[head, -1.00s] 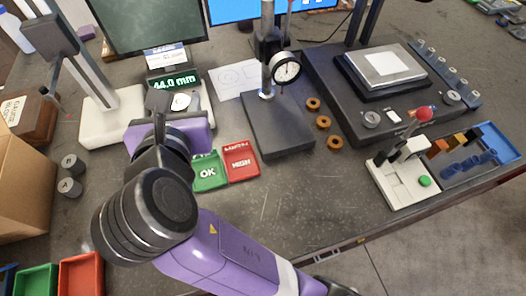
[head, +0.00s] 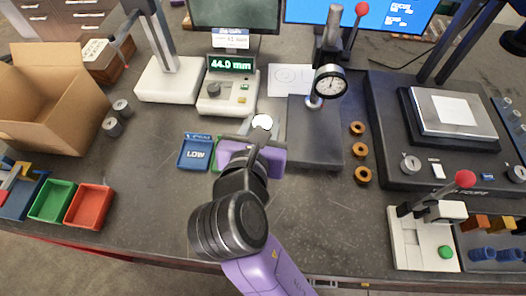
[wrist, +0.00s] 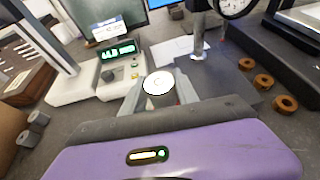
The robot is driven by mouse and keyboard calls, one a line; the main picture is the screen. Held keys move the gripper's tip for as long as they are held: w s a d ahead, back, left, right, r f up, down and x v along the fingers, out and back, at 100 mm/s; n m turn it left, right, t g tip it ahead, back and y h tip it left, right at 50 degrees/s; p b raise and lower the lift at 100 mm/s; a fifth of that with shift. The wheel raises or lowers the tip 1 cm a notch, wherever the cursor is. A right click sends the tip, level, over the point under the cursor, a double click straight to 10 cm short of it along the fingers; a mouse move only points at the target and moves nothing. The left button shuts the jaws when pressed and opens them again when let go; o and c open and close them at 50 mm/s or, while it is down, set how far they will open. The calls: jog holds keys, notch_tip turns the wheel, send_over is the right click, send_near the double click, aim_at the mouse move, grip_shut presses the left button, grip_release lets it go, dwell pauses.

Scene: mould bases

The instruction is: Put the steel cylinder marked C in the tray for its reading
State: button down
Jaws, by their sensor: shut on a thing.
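My gripper (head: 262,128) is shut on a steel cylinder (head: 262,121), held upright with its pale round top showing. In the wrist view the cylinder (wrist: 158,84) sits between the two fingers; its mark is not legible. The display (head: 231,65) of the white gauge reads 44.0 mm. The blue LOW tray (head: 195,154) is just left of my gripper. Of the green tray (head: 227,164) only a sliver shows; my gripper and wrist cover the area where the red HIGH tray would be. The small sign (head: 231,39) above the display is too blurred to read.
A dial-indicator stand (head: 315,145) is close right of my gripper, with several orange rings (head: 361,155) beyond. Empty green and red bins (head: 88,206) lie front left. The table's middle left is clear.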

notch_tip(320, 180, down, 11)
jog(key=shift+r, duration=0.1)
dwell(0.4)
jog(key=c, duration=0.9)
grip_release()
jog(key=shift+f, duration=0.2)
jog(key=shift+s+r, duration=0.2)
jog(key=b+v, duration=0.1)
jog(key=v, duration=1)
jog(key=shift+s+a+r, duration=0.1)
jog(key=shift+s+r, duration=0.05)
jog(key=shift+s, duration=0.15)
